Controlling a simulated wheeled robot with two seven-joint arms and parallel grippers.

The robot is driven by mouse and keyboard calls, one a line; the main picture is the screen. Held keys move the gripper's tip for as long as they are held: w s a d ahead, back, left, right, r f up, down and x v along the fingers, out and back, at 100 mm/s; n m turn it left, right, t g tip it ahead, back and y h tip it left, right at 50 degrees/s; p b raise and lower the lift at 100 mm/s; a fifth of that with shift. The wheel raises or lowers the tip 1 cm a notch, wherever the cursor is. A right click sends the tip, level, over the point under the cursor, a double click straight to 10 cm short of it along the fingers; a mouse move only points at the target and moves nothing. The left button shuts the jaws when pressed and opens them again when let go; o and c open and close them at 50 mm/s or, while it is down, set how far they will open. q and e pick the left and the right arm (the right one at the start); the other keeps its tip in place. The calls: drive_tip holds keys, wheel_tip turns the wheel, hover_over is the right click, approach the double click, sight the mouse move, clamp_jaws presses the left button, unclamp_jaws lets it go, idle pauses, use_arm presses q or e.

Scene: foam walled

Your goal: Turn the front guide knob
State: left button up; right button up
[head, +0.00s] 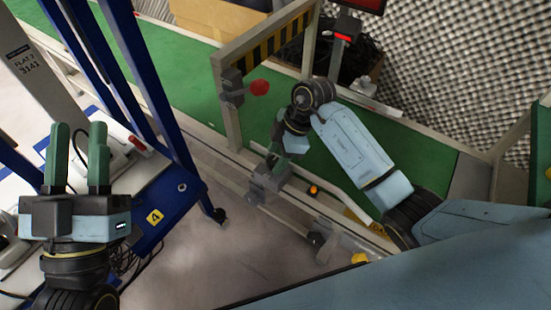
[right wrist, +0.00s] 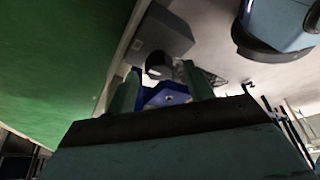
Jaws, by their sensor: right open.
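In the right wrist view, a dark round knob (right wrist: 159,66) sticks out from a grey block (right wrist: 163,38). It appears between and beyond the open, empty fingertips of my right gripper (right wrist: 160,78); I cannot tell whether they touch it. In the head view, a grey block (head: 264,188) is on the conveyor's near side, just below my right gripper (head: 274,160); the knob's face is not clear there. A red knob (head: 260,87) sits on another grey bracket (head: 232,88) farther back. My left gripper (head: 78,132) is open and empty, fingers up, away at the left.
The green conveyor belt (head: 180,65) runs diagonally, with a striped yellow-black gantry (head: 275,42) over it. An orange button (head: 313,190) is on the near rail. A blue-framed cart (head: 160,200) stands at left. The floor (head: 225,255) between cart and conveyor is mostly clear.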

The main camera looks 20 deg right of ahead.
use_arm(q)
drive_tip(key=shift+s+r+t, duration=0.25)
drive_tip(key=shift+r+t, duration=0.1)
drive_tip(key=shift+t, duration=0.05)
use_arm(e)
drive_tip(key=shift+a+f, duration=0.2)
drive_tip(key=shift+f, duration=0.3)
drive_tip(key=c, duration=1)
use_arm(q)
drive_tip(key=shift+w, duration=0.1)
use_arm(e)
drive_tip(key=shift+r, duration=0.1)
